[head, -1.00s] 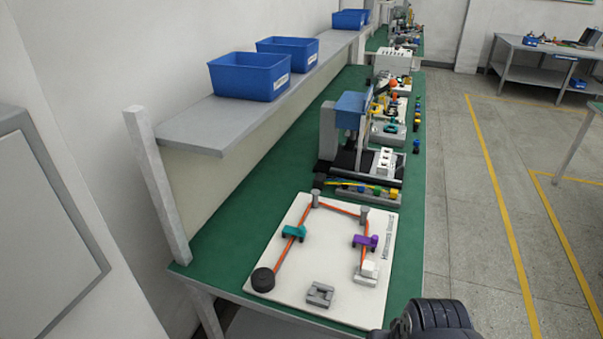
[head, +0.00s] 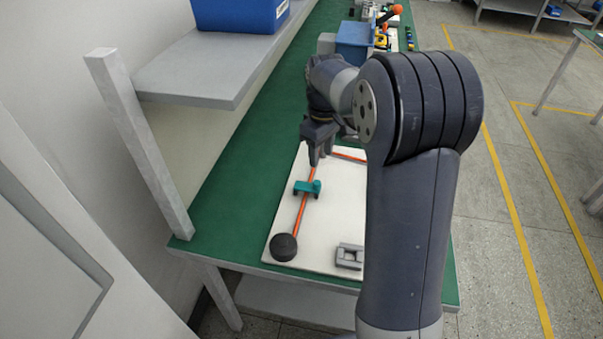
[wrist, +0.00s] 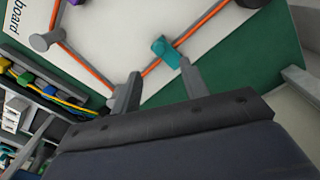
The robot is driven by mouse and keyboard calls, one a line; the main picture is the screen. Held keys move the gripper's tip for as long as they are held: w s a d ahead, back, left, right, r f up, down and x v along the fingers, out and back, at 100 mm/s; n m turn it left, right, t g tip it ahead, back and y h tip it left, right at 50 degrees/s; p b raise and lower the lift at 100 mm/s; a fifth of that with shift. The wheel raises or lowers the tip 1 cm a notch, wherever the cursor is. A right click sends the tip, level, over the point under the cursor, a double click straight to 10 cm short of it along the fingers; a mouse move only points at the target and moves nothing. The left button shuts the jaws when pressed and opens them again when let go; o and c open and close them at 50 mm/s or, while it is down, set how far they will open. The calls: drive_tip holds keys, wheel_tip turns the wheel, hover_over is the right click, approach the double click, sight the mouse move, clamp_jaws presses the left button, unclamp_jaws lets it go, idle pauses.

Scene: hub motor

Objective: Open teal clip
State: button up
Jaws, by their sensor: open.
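The teal clip (head: 307,188) sits across the orange cable (head: 300,217) on the left side of the white board (head: 333,225). It also shows in the wrist view (wrist: 166,52), just beyond the fingertips. I cannot tell whether the clip is open or shut. My gripper (head: 318,160) is open and above the board, slightly farther back than the clip in the head view. In the wrist view, my gripper (wrist: 160,76) has its two grey fingers apart with nothing held between them. The right finger appears close to the clip; contact cannot be told.
A black round knob (head: 284,247) ends the cable at the front left. A grey bracket (head: 349,256) lies on the board's front. The wrist view shows a grey post (wrist: 44,42) and colored parts (wrist: 25,78). A shelf (head: 200,70) runs along the left. My arm hides the board's right side.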

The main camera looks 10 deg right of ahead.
sight(317, 182)
drive_tip(key=f, duration=0.3)
drive_tip(key=w+f, duration=0.1)
drive_tip(key=f, duration=0.7)
drive_tip(key=shift+w+a, duration=0.2)
drive_tip(key=shift+c, duration=0.3)
clamp_jaws()
